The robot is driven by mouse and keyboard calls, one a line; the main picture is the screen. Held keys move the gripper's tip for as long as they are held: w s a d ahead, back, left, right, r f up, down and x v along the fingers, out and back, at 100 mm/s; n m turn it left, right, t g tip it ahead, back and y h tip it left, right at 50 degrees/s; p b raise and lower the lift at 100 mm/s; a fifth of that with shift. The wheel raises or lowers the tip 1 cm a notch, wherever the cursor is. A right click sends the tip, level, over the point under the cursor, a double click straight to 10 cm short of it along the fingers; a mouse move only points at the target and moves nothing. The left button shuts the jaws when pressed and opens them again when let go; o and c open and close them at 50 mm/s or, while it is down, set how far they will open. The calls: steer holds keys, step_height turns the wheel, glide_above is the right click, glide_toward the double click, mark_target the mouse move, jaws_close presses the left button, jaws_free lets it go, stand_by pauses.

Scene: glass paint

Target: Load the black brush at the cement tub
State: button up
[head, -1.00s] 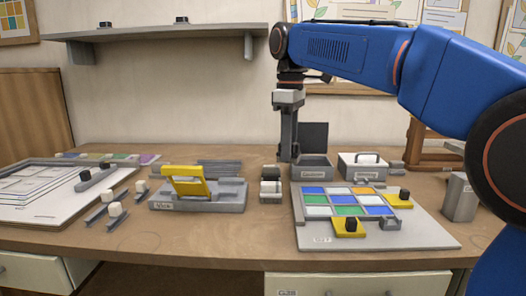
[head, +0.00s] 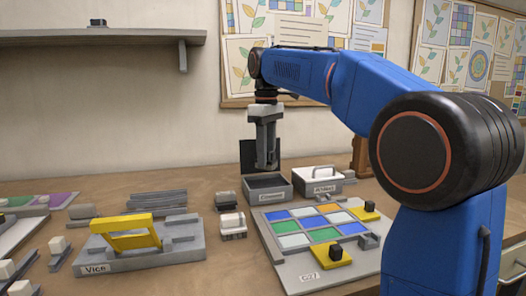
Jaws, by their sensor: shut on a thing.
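The cement tub (head: 266,194) is a grey open box labelled "Cement", with a dark inside. Its dark lid (head: 246,151) stands upright behind it. My gripper (head: 265,166) points straight down over the tub, its tips just above the opening. It is shut on the black brush, which hardly shows between the dark fingers; I cannot tell whether its end touches the cement.
A lidded box (head: 318,181) with a handle stands right of the tub. Two small blocks (head: 232,225) stand left of it. In front lies a board of coloured tiles (head: 275,218); the vice (head: 150,255) with a yellow piece is at left.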

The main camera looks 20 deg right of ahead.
steer(key=shift+f, duration=2.3)
steer(key=shift+f, duration=0.55)
stand_by(0.6)
steer(key=shift+r, duration=3.55)
